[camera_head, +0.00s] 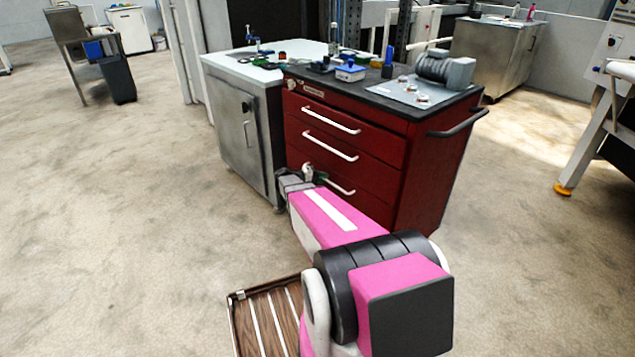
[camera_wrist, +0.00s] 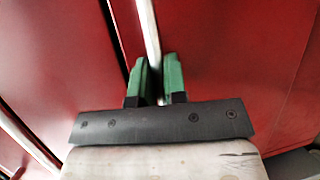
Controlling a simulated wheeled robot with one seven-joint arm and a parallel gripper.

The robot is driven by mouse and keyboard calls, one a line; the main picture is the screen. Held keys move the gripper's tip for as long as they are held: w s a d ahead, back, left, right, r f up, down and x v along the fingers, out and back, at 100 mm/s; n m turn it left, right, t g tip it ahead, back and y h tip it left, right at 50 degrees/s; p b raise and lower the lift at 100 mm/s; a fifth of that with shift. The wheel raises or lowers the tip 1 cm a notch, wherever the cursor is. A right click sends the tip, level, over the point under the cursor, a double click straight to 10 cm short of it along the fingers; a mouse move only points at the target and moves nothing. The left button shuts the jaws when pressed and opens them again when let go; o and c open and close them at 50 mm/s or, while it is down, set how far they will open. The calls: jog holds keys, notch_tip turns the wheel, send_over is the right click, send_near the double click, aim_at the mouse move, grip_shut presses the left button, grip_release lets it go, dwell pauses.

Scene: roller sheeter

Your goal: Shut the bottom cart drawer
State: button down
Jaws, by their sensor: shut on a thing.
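The red cart (camera_head: 420,165) stands in the middle of the head view, with drawers one above another and pale bar handles. My gripper (camera_head: 307,176) is low at its front, at the left part of the lowest visible handle (camera_head: 340,187). In the wrist view, the green fingers of my gripper (camera_wrist: 158,82) are shut on a pale handle bar (camera_wrist: 149,28), one finger on each side. The bottom drawer front (camera_wrist: 215,40) fills much of that view. My arm hides part of it in the head view, and I cannot tell how far it stands out.
A grey metal cabinet (camera_head: 238,140) stands close at the cart's left. Tools and a grey motor-like part (camera_head: 445,70) lie on the cart's black top. Another handle (camera_wrist: 28,140) shows at the left in the wrist view.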

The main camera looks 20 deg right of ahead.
jog(key=shift+w+d, duration=0.15)
jog(key=c, duration=1.5)
grip_release()
jog(key=shift+o, duration=0.2)
jog(key=a+r, duration=0.2)
jog(key=a, duration=0.8)
jog(key=shift+w+a, duration=0.2)
jog(key=shift+a, duration=0.15)
jog(key=shift+s, duration=0.1)
jog(key=s+a+y, duration=0.6)
jog(key=s+y, duration=0.2)
jog(key=s, duration=0.2)
jog(key=s+a+r+y, duration=0.1)
jog(key=s+a+y, duration=0.5)
jog(key=s, duration=0.5)
jog(key=shift+a+r+t+y, duration=0.3)
jog(key=shift+t+y, duration=0.1)
jog(key=shift+y, duration=0.6)
